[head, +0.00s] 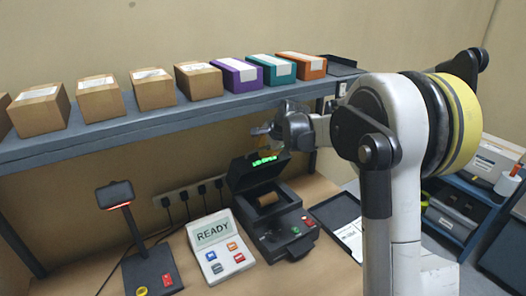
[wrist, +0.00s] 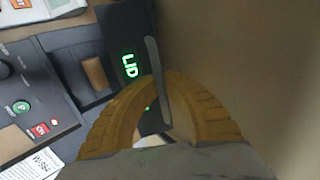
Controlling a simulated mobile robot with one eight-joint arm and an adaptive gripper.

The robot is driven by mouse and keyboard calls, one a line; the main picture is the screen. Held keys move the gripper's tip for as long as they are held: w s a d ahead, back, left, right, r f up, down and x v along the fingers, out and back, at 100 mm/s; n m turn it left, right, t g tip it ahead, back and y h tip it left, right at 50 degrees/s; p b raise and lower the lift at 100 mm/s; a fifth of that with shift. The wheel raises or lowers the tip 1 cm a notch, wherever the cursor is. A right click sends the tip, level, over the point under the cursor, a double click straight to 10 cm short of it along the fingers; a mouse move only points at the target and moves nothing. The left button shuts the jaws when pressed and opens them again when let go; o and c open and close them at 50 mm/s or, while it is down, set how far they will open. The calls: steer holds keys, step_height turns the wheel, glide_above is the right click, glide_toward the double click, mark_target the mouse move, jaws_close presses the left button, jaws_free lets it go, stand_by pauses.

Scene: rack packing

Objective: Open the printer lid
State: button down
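The dark printer (head: 285,222) stands on the desk in the head view, with a brown roll (head: 268,199) showing inside. Its lid (head: 240,178) is raised and stands steeply above the body, with glowing green marks near its upper edge. In the wrist view the lid (wrist: 122,25) reads "LID" in green, and the roll (wrist: 95,73) shows to its left. My gripper (head: 262,130) is at the lid's upper edge. In the wrist view its yellow fingers (wrist: 162,76) close in on both sides of a thin grey bar, the lid handle (wrist: 152,52).
A shelf (head: 150,122) with several boxes runs above the desk, close to my gripper. A READY panel (head: 218,248), a scanner stand (head: 150,270) and a dark tray (head: 335,212) flank the printer. The desk front is clear.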

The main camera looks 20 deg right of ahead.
steer(key=c, duration=1.5)
jaws_free()
steer(key=shift+c, duration=0.2)
steer(key=shift+s+r, duration=0.1)
steer(key=shift+s+r, duration=0.2)
steer(key=shift+r, duration=0.05)
steer(key=s+d+r, duration=0.1)
steer(key=s, duration=0.6)
steer(key=s+d+r, duration=0.2)
steer(key=s, duration=0.5)
steer(key=shift+s, duration=0.25)
